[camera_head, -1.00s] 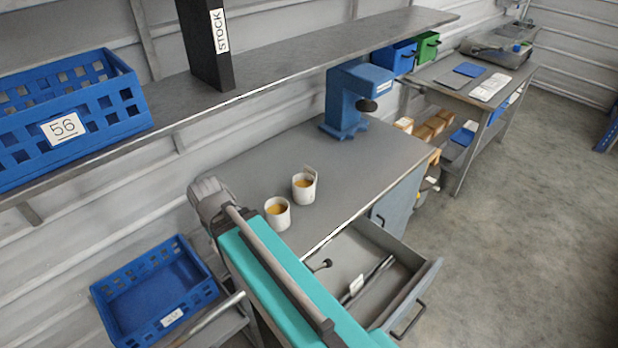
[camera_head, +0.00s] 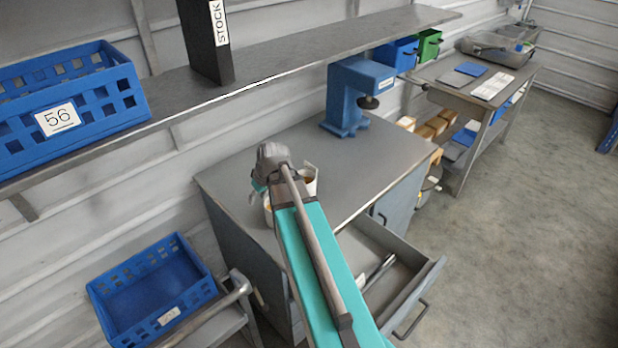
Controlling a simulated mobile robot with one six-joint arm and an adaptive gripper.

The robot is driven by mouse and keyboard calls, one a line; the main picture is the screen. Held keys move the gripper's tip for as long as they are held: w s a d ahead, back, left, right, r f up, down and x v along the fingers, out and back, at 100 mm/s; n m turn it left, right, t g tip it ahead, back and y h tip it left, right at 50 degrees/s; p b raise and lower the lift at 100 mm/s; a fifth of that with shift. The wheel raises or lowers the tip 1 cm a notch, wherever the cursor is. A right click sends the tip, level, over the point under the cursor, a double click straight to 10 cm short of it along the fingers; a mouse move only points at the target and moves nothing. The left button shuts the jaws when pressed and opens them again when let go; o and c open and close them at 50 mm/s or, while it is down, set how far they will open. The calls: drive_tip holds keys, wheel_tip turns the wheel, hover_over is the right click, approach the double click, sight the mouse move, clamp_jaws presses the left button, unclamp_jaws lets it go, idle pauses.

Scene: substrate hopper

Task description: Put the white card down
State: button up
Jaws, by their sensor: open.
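No white card can be made out for certain. A small pale flat piece (camera_head: 312,168) stands at the rim of a white cup (camera_head: 311,187) on the grey workbench top (camera_head: 232,188); I cannot tell whether it is a card. A second cup shows only as a sliver behind my arm. My arm reaches up from the bottom of the view over the bench, its grey wrist in front of the cups. My gripper's fingers are hidden behind the arm.
The bench drawer (camera_head: 425,285) is open, with a dark bar inside. A blue press (camera_head: 346,100) stands at the bench's back. A shelf above holds a blue crate (camera_head: 120,100) and a black STOCK binder (camera_head: 205,45). A blue crate (camera_head: 184,300) sits low left.

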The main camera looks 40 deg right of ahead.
drive_tip(key=w+d+t+b, duration=0.2)
drive_tip(key=d+t, duration=0.1)
drive_tip(key=d, duration=1.1)
drive_tip(key=t+h+b, duration=0.1)
drive_tip(key=t, duration=0.2)
approach(308, 166)
drive_tip(key=v, duration=0.3)
drive_tip(key=shift+s+r, duration=0.1)
drive_tip(key=shift+r, duration=0.2)
drive_tip(key=shift+f, duration=0.15)
drive_tip(key=b+x, duration=0.5)
drive_tip(key=x, duration=0.2)
drive_tip(key=shift+d+f+b, duration=0.15)
drive_tip(key=shift+f+b, duration=0.1)
drive_tip(key=shift+b, duration=0.1)
drive_tip(key=shift+w+f+b, duration=0.35)
drive_tip(key=shift+w, duration=0.15)
drive_tip(key=shift+b+x, duration=1.8)
drive_tip(key=shift+x, duration=0.8)
